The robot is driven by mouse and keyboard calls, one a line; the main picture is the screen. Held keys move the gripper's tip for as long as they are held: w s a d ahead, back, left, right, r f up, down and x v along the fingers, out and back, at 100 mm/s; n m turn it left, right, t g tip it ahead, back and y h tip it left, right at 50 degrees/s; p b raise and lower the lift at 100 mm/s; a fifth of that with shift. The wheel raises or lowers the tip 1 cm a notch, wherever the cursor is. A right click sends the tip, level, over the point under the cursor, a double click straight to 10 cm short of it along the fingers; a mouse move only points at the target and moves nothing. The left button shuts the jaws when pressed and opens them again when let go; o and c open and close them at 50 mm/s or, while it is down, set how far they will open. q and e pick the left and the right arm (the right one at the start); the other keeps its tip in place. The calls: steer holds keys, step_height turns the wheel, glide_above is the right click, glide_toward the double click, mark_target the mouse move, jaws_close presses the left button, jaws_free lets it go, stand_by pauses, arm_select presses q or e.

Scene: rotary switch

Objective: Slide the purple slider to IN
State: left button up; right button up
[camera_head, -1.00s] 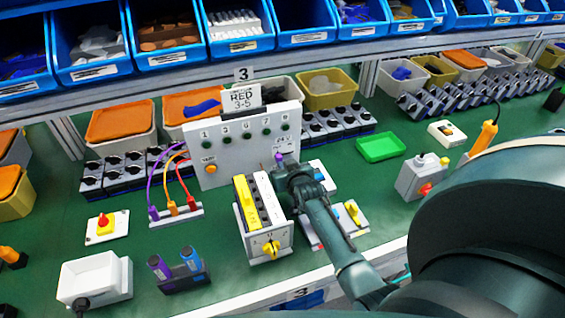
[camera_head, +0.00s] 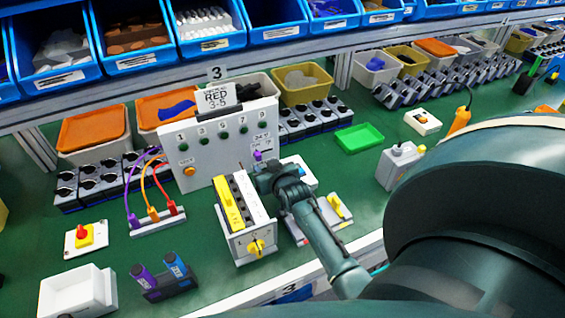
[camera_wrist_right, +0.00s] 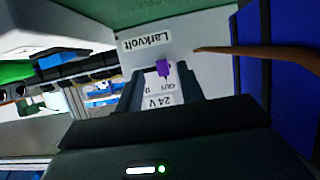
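The purple slider (camera_head: 257,155) is on the right side of the upright white panel (camera_head: 205,165), under a 24 V label. In the right wrist view, the purple slider (camera_wrist_right: 163,68) shows beside the OUT marking, with IN to its left in that upside-down picture. My right gripper (camera_head: 265,170) is close in front of the slider and partly covers its plate. In the wrist view its two fingers (camera_wrist_right: 161,75) are apart, with the slider showing in the gap. I cannot tell whether a finger touches it. My left gripper is not in view.
A box with a yellow knob (camera_head: 257,247) stands just left of my right gripper. A white plate with a yellow handle (camera_head: 338,206) lies to its right. Purple, orange and red cables (camera_head: 155,185) stand left of the panel.

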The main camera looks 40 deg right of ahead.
steer(key=v, duration=1.2)
steer(key=shift+f, duration=0.3)
stand_by(0.4)
steer(key=shift+s, duration=0.15)
